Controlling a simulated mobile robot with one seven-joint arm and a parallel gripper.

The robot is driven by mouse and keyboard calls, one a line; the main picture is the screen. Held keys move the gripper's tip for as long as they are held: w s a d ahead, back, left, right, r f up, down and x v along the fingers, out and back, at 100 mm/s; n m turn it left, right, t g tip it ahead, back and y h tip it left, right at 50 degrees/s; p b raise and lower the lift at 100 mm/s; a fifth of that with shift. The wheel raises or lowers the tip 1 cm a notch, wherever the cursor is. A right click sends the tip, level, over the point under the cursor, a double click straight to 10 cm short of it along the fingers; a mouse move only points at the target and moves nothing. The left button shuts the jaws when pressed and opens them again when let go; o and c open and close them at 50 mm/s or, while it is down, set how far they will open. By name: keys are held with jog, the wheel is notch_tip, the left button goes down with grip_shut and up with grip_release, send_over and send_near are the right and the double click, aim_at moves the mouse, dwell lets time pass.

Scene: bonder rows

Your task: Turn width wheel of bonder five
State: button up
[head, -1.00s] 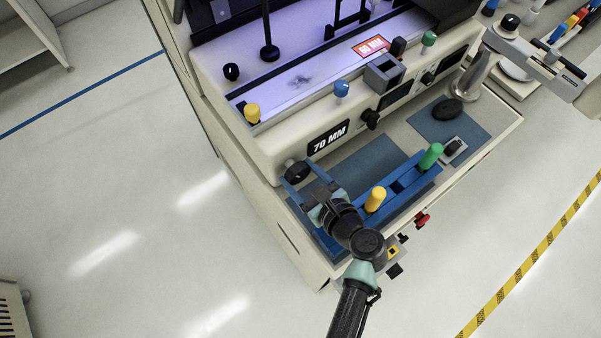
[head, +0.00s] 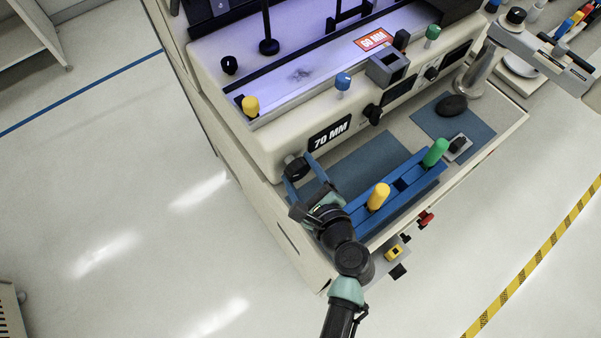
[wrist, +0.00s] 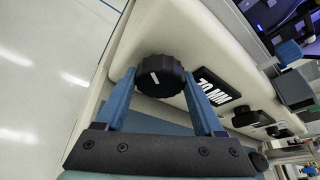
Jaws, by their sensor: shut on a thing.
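The width wheel is a black ribbed knob (head: 296,169) with a white mark, on the front of the cream bonder beside the "70 MM" label (head: 330,132). The wheel also shows in the wrist view (wrist: 160,76), with its white mark near the middle. My gripper (head: 298,172) comes from the front with its two blue fingers around the wheel, one on each side. In the wrist view the fingers (wrist: 160,88) are shut on the wheel. The far side of the wheel is hidden.
A red knob (head: 426,219) sticks out at the front edge.

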jog(key=n+t+b, duration=0.1)
jog(key=n+b, duration=0.1)
jog(key=b, duration=0.1)
jog(key=f+n+t+h+b, duration=0.1)
jog(key=n+b, duration=0.1)
jog(key=b, duration=0.2)
jog(key=n+t+b, duration=0.1)
jog(key=n+b, duration=0.1)
jog(key=b, duration=0.2)
jog(key=shift+r+h, duration=0.1)
jog(key=shift+h, duration=0.3)
jog(key=shift+r+n+b, duration=0.2)
jog(key=shift+n+b, duration=0.2)
jog(key=shift+b, duration=0.35)
jog(key=shift+r, duration=0.1)
jog(key=o, duration=1.3)
jog(key=shift+o, duration=0.2)
jog(key=b+v, duration=0.3)
jog(key=v, duration=1)
jog(key=shift+f, duration=0.3)
